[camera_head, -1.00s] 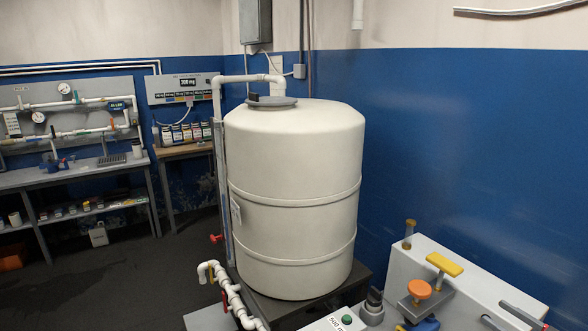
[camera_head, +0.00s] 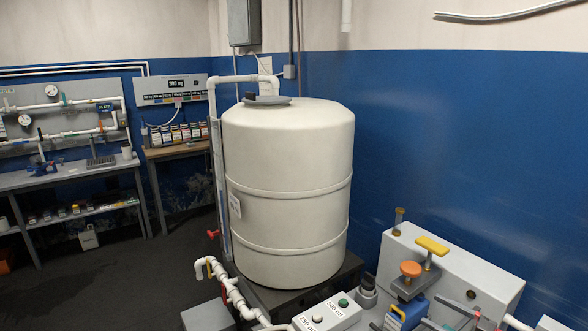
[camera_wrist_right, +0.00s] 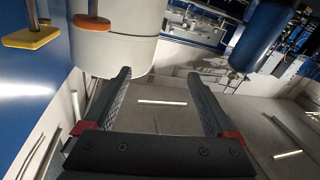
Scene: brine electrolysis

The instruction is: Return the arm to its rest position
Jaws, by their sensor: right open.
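My right gripper (camera_head: 430,309) shows at the bottom right of the head view, partly cut off by the lower edge. It is in front of the white bench unit with the yellow handle (camera_head: 432,245) and orange knob (camera_head: 411,269). In the right wrist view its two dark fingers (camera_wrist_right: 158,75) are spread apart with nothing between them. The grey floor (camera_wrist_right: 165,115) shows through the gap. My left gripper is in neither view.
A large white tank (camera_head: 285,200) stands mid-view on a dark base. White pipes (camera_head: 230,290) and a button box (camera_head: 328,315) are in front of it. A bench (camera_head: 70,178) and a bottle shelf (camera_head: 175,150) stand at the left. Dark floor (camera_head: 110,275) at the left is open.

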